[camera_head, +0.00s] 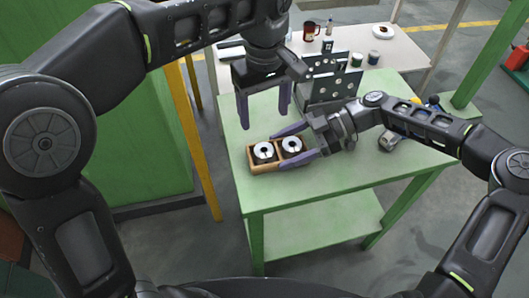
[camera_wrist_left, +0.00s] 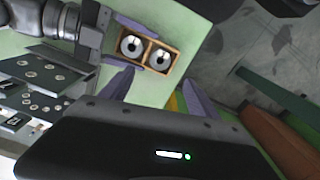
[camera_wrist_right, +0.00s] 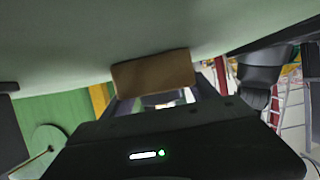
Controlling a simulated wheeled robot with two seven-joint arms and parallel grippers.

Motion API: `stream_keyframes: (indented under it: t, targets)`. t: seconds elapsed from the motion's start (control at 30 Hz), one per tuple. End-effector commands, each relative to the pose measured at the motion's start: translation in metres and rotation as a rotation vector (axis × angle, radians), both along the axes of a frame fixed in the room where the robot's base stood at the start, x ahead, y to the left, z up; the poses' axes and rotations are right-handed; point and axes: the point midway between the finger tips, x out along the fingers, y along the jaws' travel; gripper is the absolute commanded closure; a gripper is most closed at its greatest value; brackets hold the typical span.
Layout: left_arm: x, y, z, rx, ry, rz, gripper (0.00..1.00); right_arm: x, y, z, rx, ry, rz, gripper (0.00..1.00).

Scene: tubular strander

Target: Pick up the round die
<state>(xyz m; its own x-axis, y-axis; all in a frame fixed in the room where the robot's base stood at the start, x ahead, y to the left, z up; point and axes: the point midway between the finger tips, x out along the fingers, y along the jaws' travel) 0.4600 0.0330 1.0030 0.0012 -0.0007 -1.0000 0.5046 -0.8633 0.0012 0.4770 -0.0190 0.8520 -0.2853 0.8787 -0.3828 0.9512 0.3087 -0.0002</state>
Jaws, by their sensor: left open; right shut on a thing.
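Two round dies, silvery discs with a dark centre hole, sit side by side in a small two-compartment wooden box on the green table. One die (camera_head: 264,152) is in the left compartment and the other die (camera_head: 291,145) in the right; both also show in the left wrist view. My right gripper (camera_head: 279,150) is shut on the wooden box (camera_head: 266,170), with a finger along each side. The box's end (camera_wrist_right: 155,75) fills the middle of the right wrist view. My left gripper (camera_head: 264,118) is open and empty above the box, fingers pointing down.
Perforated grey plates (camera_head: 332,82) stand upright behind the box on the green table (camera_head: 325,185). A small metal and blue object lies right of my right wrist. A white table (camera_head: 405,50) behind holds a mug (camera_head: 310,31) and cans. A yellow post (camera_head: 200,140) stands left.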

Motion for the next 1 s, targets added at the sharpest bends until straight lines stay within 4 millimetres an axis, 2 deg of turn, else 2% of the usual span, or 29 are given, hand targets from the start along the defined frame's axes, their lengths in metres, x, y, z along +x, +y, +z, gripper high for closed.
stream_keyframes:
  t: [0.4,0.53,0.8,1.0]
  targets:
    - [-0.001,0.000,-0.004,0.002,0.003,-0.021,0.30,0.000,0.000,0.000,0.000,0.000,-0.001,0.79]
    - [-0.001,0.001,-0.018,0.003,0.005,-0.020,0.30,0.000,0.000,0.000,0.000,0.000,-0.001,0.79]
    - [-0.001,0.001,-0.061,0.002,0.004,-0.019,0.30,0.000,0.000,0.000,0.000,0.000,-0.001,0.79]
    - [0.000,0.000,-0.069,0.000,0.001,-0.019,0.30,0.000,0.000,0.000,0.000,0.000,-0.001,0.79]
